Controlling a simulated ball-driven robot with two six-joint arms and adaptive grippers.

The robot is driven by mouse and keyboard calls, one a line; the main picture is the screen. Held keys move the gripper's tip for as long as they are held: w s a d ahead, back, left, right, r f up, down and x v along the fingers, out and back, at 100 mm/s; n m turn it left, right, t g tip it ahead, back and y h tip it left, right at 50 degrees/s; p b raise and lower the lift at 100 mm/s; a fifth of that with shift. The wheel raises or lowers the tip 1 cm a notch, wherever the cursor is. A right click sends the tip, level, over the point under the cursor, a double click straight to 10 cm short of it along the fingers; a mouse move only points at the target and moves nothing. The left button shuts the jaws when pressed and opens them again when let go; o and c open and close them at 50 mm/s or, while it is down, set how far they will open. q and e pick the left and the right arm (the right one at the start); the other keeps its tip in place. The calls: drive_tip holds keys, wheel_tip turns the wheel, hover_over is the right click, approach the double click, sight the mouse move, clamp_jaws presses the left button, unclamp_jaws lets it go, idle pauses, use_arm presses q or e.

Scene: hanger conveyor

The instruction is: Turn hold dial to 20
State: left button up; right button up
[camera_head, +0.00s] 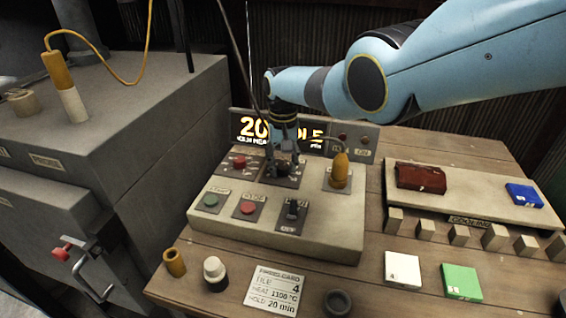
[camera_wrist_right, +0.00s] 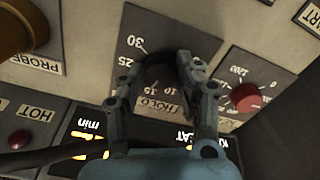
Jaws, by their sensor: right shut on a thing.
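The hold dial (camera_wrist_right: 160,76) is a black knob on a dark plate, with 25 and 30 visible on its scale and an upside-down HOLD label in the wrist view. In the head view the dial (camera_head: 286,172) sits at the back of the grey control box. My right gripper (camera_head: 285,158) reaches down from above and is shut on the dial, with one finger on each side. The gripper hides much of the scale and the pointer. The lit display (camera_head: 255,129) behind reads 20 at left; the gripper partly covers its right part. My left gripper is not in view.
A red-knobbed heat dial (camera_head: 239,162) is close beside the hold dial, and an orange probe (camera_head: 341,170) stands right of it. Buttons and a black switch (camera_head: 292,209) lie in front. A firing card (camera_head: 273,290) reads hold 20 min. A grey kiln body (camera_head: 130,130) stands left.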

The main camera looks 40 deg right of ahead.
sight(283, 166)
drive_tip(key=m, duration=0.4)
drive_tip(key=shift+m, duration=0.4)
idle(0.4)
drive_tip(key=o, duration=1.2)
drive_tip(key=shift+c, duration=0.2)
drive_tip(key=shift+r, duration=0.1)
wheel_tip(283, 166, up, 12)
